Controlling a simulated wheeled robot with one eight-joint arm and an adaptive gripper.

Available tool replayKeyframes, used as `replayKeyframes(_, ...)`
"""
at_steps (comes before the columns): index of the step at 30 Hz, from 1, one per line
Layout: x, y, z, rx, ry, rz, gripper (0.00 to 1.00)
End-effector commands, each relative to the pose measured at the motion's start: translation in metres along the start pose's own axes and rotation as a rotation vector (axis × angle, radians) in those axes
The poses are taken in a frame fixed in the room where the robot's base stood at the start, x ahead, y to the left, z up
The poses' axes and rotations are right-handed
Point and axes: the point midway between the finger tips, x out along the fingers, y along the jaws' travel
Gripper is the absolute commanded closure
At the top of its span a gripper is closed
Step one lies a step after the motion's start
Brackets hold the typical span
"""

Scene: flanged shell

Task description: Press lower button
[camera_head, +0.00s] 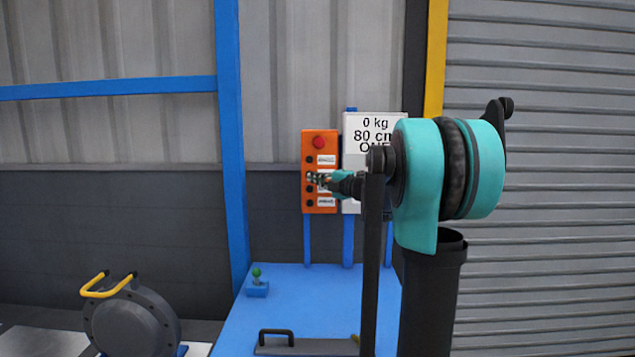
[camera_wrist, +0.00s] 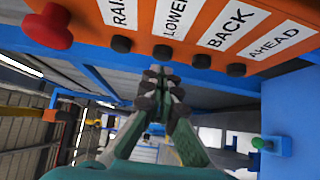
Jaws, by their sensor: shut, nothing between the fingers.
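The orange control panel (camera_head: 331,141) stands on posts at the back, with a red button (camera_head: 318,142) at its top. In the wrist view the panel (camera_wrist: 84,20) fills the top, and the black lower button (camera_wrist: 162,52) sits by the label "LOWER" (camera_wrist: 175,17). My gripper (camera_head: 314,178) is shut and empty, in front of the panel. In the wrist view its fingertips (camera_wrist: 160,73) point at the lower button, just below it in the picture. I cannot tell whether they touch. In the head view the gripper partly covers this part of the panel.
The raise button (camera_wrist: 121,44) and back button (camera_wrist: 200,61) flank the lower button closely, with the ahead button (camera_wrist: 236,70) further right. A white sign (camera_head: 374,129) stands beside the panel. A green-knobbed lever (camera_head: 257,284) is on the blue table (camera_head: 318,300).

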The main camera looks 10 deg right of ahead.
Motion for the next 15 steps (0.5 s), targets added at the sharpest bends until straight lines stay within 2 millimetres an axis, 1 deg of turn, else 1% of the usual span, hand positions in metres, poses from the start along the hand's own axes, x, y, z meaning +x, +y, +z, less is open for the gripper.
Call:
replayKeyframes(5, 0.0058, -0.0001, 0.006, 0.0, 0.0, 0.0, 1.0)
replayKeyframes(15, 0.0064, -0.0001, 0.0069, 0.0, 0.0, 0.0, 1.0)
